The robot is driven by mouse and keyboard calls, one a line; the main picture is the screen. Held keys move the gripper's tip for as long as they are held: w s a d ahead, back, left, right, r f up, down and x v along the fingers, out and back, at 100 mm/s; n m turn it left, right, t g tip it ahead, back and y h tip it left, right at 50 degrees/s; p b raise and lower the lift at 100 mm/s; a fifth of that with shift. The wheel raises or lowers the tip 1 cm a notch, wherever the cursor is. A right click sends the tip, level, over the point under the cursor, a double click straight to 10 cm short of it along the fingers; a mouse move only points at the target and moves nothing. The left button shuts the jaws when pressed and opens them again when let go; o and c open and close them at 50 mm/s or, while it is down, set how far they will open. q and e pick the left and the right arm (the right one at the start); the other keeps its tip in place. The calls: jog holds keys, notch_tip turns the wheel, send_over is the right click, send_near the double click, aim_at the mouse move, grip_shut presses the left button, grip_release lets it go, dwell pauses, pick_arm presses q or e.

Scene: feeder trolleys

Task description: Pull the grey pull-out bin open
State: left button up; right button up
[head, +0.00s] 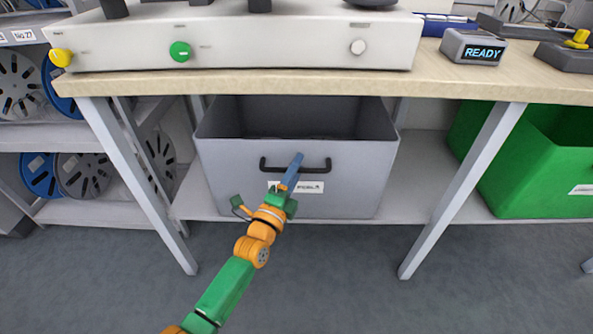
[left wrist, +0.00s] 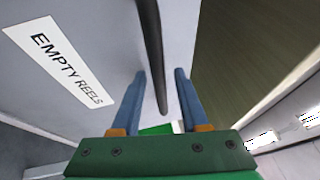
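The grey pull-out bin (head: 228,180) sits on the low shelf under the workbench, with its open, dark inside partly showing below the bench top. Its black bar handle (head: 318,168) runs across the front, above a white label. In the left wrist view the handle (left wrist: 152,45) passes between my fingers, and the label (left wrist: 58,62) reads "EMPTY REELS". My left gripper (head: 297,158) is at the handle's middle in the head view. Its blue fingers (left wrist: 160,73) are open, one on each side of the bar, with gaps showing. My right gripper is not in view.
Sloping bench legs (head: 465,190) stand on both sides of the bin. A green bin (head: 530,180) is at the right, and reels (head: 85,175) fill shelves at the left. The grey floor (head: 330,280) before the bin is clear apart from my arm.

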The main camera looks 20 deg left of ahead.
pick_arm(q)
grip_shut()
dwell(1.2)
